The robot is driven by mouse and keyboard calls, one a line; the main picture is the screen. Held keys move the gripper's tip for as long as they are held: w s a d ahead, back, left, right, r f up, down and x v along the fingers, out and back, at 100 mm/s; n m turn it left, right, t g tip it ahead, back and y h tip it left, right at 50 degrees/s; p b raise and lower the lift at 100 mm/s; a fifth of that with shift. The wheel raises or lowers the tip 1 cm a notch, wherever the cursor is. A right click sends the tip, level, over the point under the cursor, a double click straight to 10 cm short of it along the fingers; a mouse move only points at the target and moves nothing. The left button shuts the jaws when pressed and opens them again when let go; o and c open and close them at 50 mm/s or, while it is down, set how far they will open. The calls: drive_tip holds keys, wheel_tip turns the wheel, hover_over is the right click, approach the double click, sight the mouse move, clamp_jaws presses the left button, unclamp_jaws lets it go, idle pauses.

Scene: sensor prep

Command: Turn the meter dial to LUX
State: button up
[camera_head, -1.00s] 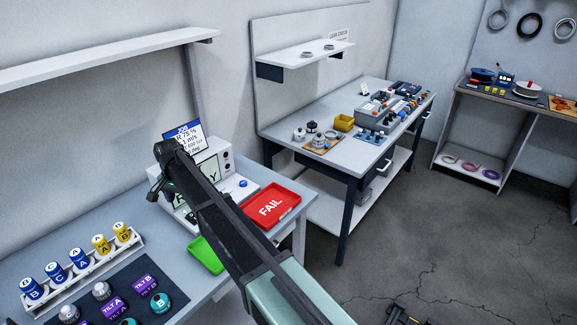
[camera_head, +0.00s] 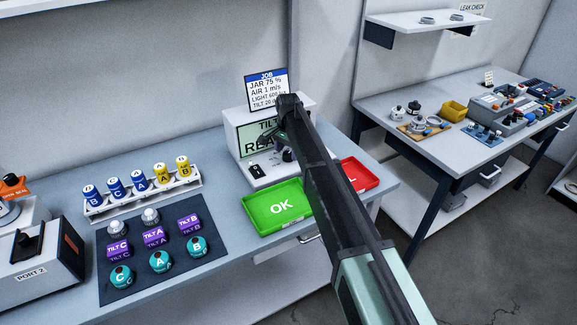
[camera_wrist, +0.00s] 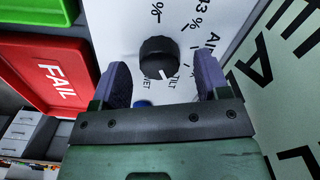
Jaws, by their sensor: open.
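The meter (camera_head: 238,138) stands at the back of the left bench. Its screen (camera_head: 257,135) is partly hidden by my arm; "TILT" and part of a word beginning "REA" show. In the wrist view, the black round dial (camera_wrist: 153,52) sits on the white panel. Its white pointer mark is toward the "TILT" label; "AIR" and "%" labels lie around it, and no LUX label is readable. My gripper (camera_wrist: 161,64) is open, with one finger on each side of the dial and gaps showing. I cannot tell how near the fingertips are to the panel.
A green OK tray (camera_head: 250,222) and a red FAIL tray (camera_head: 372,186) lie before the meter. A job card (camera_head: 267,91) stands behind it. A rack (camera_head: 102,212) of labelled cylinders and a dark mat (camera_head: 124,290) are left. Another bench (camera_head: 385,102) is right.

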drive_tip(key=shift+f, duration=0.9)
drive_tip(key=shift+r, duration=0.15)
drive_tip(key=c, duration=0.9)
drive_tip(key=shift+n, duration=0.4)
drive_tip(key=n, duration=0.3)
drive_tip(key=shift+d+n, duration=0.1)
drive_tip(key=shift+n, duration=1.8)
